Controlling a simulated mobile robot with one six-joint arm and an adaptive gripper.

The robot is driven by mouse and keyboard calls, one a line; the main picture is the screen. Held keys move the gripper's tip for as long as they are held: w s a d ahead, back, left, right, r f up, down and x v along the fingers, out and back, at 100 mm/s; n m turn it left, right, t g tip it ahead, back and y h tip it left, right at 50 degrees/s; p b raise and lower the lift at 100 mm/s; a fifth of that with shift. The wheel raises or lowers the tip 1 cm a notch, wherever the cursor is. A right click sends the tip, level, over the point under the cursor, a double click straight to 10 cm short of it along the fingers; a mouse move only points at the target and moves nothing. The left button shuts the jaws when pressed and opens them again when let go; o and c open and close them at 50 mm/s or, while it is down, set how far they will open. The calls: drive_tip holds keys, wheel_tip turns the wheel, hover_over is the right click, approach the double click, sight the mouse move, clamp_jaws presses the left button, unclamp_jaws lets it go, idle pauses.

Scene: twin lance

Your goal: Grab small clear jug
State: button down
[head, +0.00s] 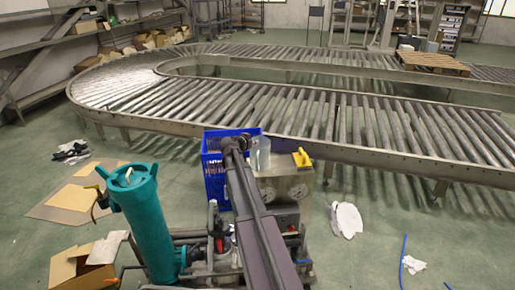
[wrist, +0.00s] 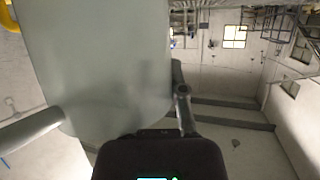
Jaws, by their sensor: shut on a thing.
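The small clear jug (head: 262,157) shows in the head view as a pale, see-through shape at the end of my arm, just right of the blue crate. In the wrist view the jug (wrist: 100,65) is very close, a large grey translucent body filling the left half. My gripper (wrist: 122,112) has one finger on each side of the jug's lower part there and is shut on it. In the head view my gripper (head: 246,143) is small and partly merged with the jug. The jug's contact with anything below is hidden.
A blue crate (head: 213,170) stands left of the jug. A metal box (head: 284,187) with a yellow item (head: 301,158) on top is at its right. A roller conveyor (head: 300,115) curves behind. A teal cylinder (head: 148,225) stands at the front left.

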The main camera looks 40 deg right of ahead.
drive_tip(key=shift+r, duration=0.15)
drive_tip(key=s+f+p+v, duration=0.1)
drive_tip(key=s+p+v, duration=0.2)
drive_tip(key=v, duration=1.3)
drive_tip(key=shift+f+p, duration=0.25)
drive_tip(key=shift+p, duration=0.7)
